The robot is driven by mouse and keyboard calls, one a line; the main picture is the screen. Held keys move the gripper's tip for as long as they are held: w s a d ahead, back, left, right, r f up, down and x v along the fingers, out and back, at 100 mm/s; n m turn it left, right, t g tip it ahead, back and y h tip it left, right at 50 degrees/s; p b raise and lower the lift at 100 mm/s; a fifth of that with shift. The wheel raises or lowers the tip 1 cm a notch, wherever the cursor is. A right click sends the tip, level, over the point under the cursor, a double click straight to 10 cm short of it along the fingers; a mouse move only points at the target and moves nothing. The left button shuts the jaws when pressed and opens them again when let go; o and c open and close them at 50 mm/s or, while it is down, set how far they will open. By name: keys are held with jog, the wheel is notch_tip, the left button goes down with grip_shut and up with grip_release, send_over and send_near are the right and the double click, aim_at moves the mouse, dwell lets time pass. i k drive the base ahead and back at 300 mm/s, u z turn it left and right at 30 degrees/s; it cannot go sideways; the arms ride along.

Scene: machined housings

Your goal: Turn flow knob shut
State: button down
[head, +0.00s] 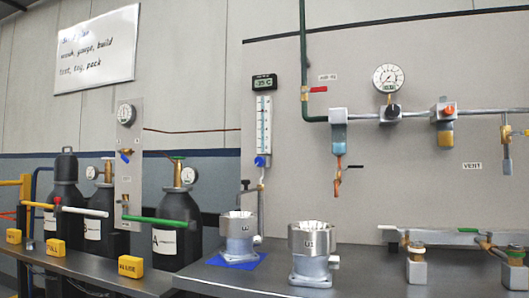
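A flowmeter (263,122) with a clear scaled tube is mounted upright on the wall panel, near the middle of the head view. A blue knob (262,161) sits at its lower end; I take this to be the flow knob. How far the knob is turned cannot be told from here. A thin pipe runs down from the flowmeter to a small valve fitting (260,187). Nothing touches the knob. My gripper is not in view.
Metal housings U2 (239,240) and U1 (312,250) stand on the dark bench (225,283) below the flowmeter. Gas cylinders (178,222) stand at left behind a green bar (155,221). A green pipe (303,60) and pressure gauge (388,78) are at right.

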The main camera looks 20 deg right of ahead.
aim_at(260, 161)
jog(key=k, duration=1.25)
jog(key=z, duration=0.7)
jog(key=i, duration=1.25)
jog(key=u, duration=0.7)
